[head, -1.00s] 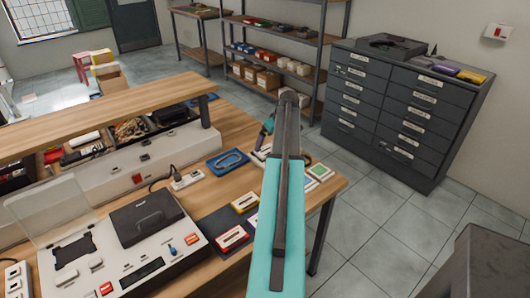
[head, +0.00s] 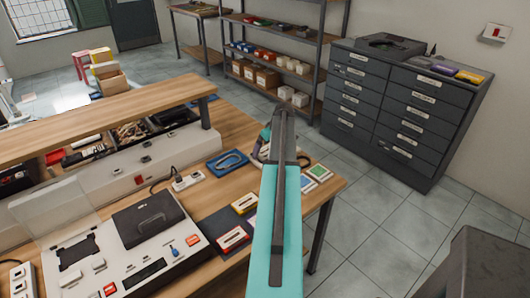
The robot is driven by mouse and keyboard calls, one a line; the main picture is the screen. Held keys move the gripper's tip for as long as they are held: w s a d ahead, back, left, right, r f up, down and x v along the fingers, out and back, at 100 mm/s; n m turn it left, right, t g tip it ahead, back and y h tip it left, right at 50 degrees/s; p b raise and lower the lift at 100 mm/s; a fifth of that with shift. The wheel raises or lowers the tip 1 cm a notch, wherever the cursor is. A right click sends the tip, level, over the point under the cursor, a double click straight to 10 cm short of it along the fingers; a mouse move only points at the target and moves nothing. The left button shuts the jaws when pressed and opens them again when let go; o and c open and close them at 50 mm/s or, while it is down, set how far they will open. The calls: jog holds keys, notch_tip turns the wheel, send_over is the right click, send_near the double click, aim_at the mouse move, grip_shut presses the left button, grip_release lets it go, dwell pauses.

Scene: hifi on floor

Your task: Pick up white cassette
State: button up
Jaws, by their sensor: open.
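I cannot pick out a plainly white cassette. On the bench (head: 335,184), small pieces with pale borders lie near the right edge, one with a green face (head: 319,172) and one with a blue-violet face (head: 308,184). A red cassette with a white label (head: 232,239) and a yellow one (head: 244,203) lie left of my arm. My gripper (head: 258,154) is small and partly hidden behind my dark arm link, low over the far right part of the bench. It is open, and I see nothing held. My arm hides the bench surface beneath it.
A pale deck with a dark lid (head: 148,218) fills the left bench. A blue tray (head: 227,162) and a power strip (head: 187,179) lie behind the cassettes. A raised wooden shelf (head: 100,112) spans the back. Grey drawers (head: 400,115) stand beyond open floor.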

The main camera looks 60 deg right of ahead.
aim_at(267, 152)
jog(key=shift+w+f, duration=0.1)
jog(key=shift+f, duration=0.2)
dwell(0.4)
jog(key=c, duration=1.2)
jog(key=shift+r, duration=0.15)
jog(key=shift+r+b, duration=1.5)
jog(key=shift+r, duration=3.4)
